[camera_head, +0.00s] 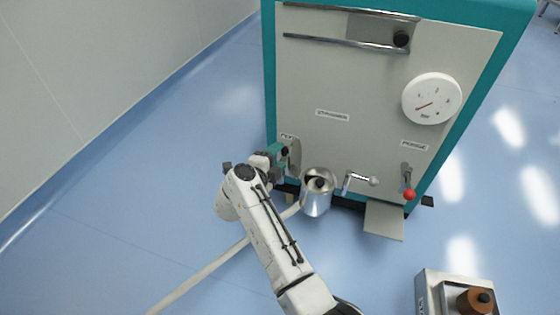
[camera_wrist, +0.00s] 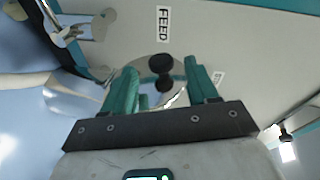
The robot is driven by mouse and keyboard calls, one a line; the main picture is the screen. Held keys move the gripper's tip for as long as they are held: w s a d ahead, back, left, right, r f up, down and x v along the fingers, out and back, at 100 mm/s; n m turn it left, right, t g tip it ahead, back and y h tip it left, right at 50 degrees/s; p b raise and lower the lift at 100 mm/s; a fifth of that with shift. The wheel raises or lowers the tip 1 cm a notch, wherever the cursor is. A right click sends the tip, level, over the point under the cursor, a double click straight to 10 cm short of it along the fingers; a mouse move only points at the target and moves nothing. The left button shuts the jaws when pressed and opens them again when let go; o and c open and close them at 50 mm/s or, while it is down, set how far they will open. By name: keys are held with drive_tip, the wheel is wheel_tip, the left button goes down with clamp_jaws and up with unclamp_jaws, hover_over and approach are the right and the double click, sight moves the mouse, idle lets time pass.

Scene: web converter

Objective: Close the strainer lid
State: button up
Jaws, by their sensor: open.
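A shiny round disc (camera_head: 294,160) with a black knob (camera_head: 284,151) stands upright against the machine's pale front panel, low on its left. I cannot tell for certain that this is the strainer lid. A metal pot (camera_head: 316,202) with a dark mouth and a black piece at its top is just right of it. My gripper (camera_head: 279,152) is at the disc. In the wrist view its teal fingers (camera_wrist: 161,78) are apart, with the black knob (camera_wrist: 160,63) and another dark round shape, perhaps its reflection, between them. Contact with the knob cannot be told.
The panel carries a FEED label (camera_wrist: 163,23), a round dial (camera_head: 431,99), a metal spout (camera_head: 358,181), a red-ended lever (camera_head: 408,185) and rails along the top. A pale hose (camera_head: 205,272) crosses the blue floor. A box with a brown piece (camera_head: 475,300) stands lower right. Floor at left is clear.

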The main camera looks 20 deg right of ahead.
drive_tip(key=shift+x, duration=0.85)
clamp_jaws()
